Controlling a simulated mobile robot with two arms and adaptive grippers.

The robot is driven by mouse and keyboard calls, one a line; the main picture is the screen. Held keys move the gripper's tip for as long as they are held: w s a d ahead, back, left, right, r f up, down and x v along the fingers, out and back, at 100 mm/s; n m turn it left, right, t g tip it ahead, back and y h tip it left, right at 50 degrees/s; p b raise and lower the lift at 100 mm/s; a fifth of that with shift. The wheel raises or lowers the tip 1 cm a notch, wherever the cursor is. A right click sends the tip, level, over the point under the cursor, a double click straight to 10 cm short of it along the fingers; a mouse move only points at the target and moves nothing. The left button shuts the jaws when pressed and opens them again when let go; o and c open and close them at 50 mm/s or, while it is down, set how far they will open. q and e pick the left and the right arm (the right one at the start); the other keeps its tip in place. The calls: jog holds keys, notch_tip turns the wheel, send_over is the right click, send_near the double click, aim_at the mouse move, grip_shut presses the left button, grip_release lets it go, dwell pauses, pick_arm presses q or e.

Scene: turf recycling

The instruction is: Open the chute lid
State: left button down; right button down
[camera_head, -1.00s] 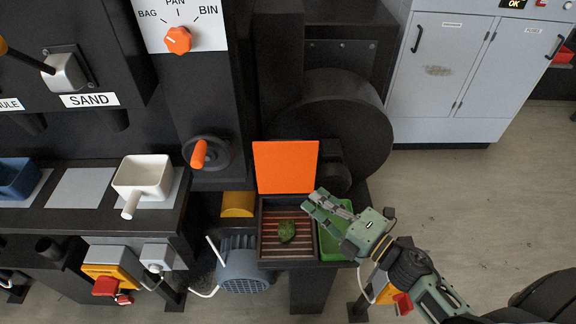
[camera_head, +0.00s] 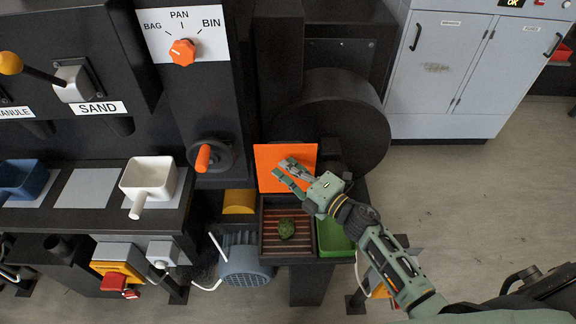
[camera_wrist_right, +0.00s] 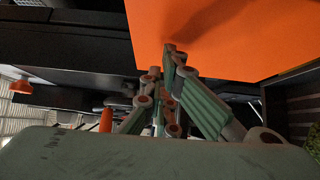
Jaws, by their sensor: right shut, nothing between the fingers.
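The orange chute lid (camera_head: 266,154) stands raised at the back of a dark box with reddish slats (camera_head: 270,245), so the box is uncovered. A green turf clump (camera_head: 286,229) lies on the slats. My right gripper (camera_head: 282,168) is shut and empty, in front of the lid's face and covering part of it. In the right wrist view the lid (camera_wrist_right: 245,30) fills the upper right, and the closed fingertips (camera_wrist_right: 172,52) are close to its lower edge. I cannot tell whether they touch it. My left gripper is out of view.
A green bin (camera_head: 334,238) sits right of the slatted box, partly behind my right arm. An orange-handled wheel (camera_head: 203,158) is left of the lid, and a dark round housing (camera_head: 345,105) is behind it. A white scoop (camera_head: 149,177) rests on the left shelf.

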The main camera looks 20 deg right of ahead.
aim_at(285, 153)
jog(key=shift+w+d+r+b, duration=0.1)
jog(key=shift+w+d+b, duration=0.1)
jog(key=shift+w, duration=0.5)
jog(key=shift+w+d+r+b, duration=0.15)
jog(key=shift+w+d, duration=0.05)
jog(key=shift+w, duration=0.5)
jog(key=shift+w+d+r+b, duration=0.1)
jog(key=shift+w+d+b, duration=0.1)
jog(key=shift+w, duration=0.5)
jog(key=shift+s, duration=0.15)
